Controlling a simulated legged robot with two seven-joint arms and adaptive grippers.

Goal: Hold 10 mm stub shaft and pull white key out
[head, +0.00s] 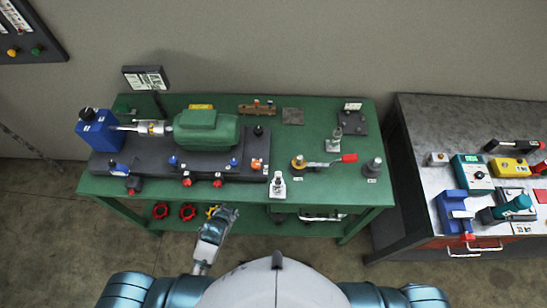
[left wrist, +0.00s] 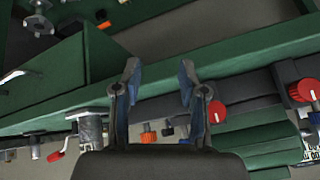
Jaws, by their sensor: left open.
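My left gripper (head: 229,212) is in front of the green bench's front edge, low and left of the silver upright fitting (head: 278,186). In the left wrist view its two fingers (left wrist: 158,78) are apart with nothing between them. The silver fitting also shows in the left wrist view (left wrist: 91,128), left of the fingers and apart from them. I cannot tell whether this fitting holds the 10 mm stub shaft. No white key can be made out in either view. My right gripper is not in view.
The green bench (head: 320,190) carries a green motor housing (head: 207,130), a blue block (head: 98,130) and a red-handled clamp (head: 325,162). Red handwheels (head: 188,212) sit on its lower shelf. A second bench with tools (head: 475,190) stands at right.

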